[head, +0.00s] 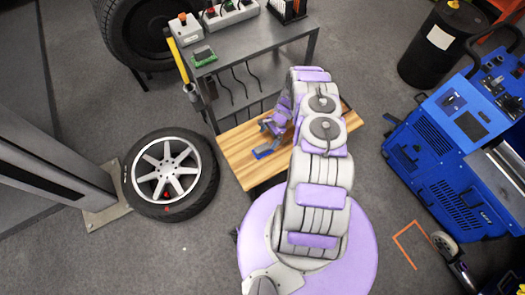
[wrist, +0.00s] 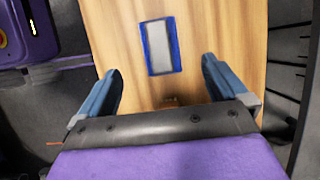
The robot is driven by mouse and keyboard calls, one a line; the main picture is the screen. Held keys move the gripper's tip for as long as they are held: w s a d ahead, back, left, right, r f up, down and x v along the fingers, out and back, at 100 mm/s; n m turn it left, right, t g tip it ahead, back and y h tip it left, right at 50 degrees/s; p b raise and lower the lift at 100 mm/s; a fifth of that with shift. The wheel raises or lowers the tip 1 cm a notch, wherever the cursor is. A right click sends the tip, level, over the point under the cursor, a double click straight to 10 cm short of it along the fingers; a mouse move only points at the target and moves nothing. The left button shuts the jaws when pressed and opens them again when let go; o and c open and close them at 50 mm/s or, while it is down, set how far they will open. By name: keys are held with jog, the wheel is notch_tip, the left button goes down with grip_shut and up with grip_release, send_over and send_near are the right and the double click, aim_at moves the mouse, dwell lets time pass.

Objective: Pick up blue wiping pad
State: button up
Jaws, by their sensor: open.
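The blue wiping pad (wrist: 161,47) lies flat on the wooden bench top (wrist: 200,20), a rectangle with a blue edge and a grey middle. In the head view the blue pad (head: 266,149) lies on the wooden top (head: 238,166), left of my arm. My gripper (wrist: 163,90) is open and empty in the wrist view, its two blue fingers spread wide. The pad lies beyond the fingertips, roughly centred between them. In the head view my gripper (head: 268,132) is above the bench, close to the pad and partly hidden by my own arm.
A grey metal table (head: 260,48) with a green circuit board (head: 204,56) and switch boxes stands behind the bench. A wheel (head: 168,174) lies on the floor at left. A blue machine (head: 455,130) and a black drum (head: 440,45) stand at right.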

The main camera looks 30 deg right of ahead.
aim_at(263, 147)
jog(key=b+x, duration=0.3)
jog(key=x, duration=0.7)
jog(key=shift+d+f, duration=0.1)
jog(key=shift+d, duration=0.1)
jog(key=c, duration=1.3)
jog(key=shift+o, duration=0.2)
jog(key=shift+r+p, duration=0.45)
jog(key=shift+r, duration=0.45)
notch_tip(263, 147, up, 2)
jog(key=shift+r+p, duration=0.2)
jog(key=shift+p, duration=0.35)
jog(key=s+p, duration=0.5)
jog(key=s, duration=1.1)
jog(key=shift+d+r, duration=0.3)
jog(key=shift+r, duration=0.15)
jog(key=o, duration=0.6)
jog(key=c, duration=0.4)
jog(key=shift+w, duration=0.1)
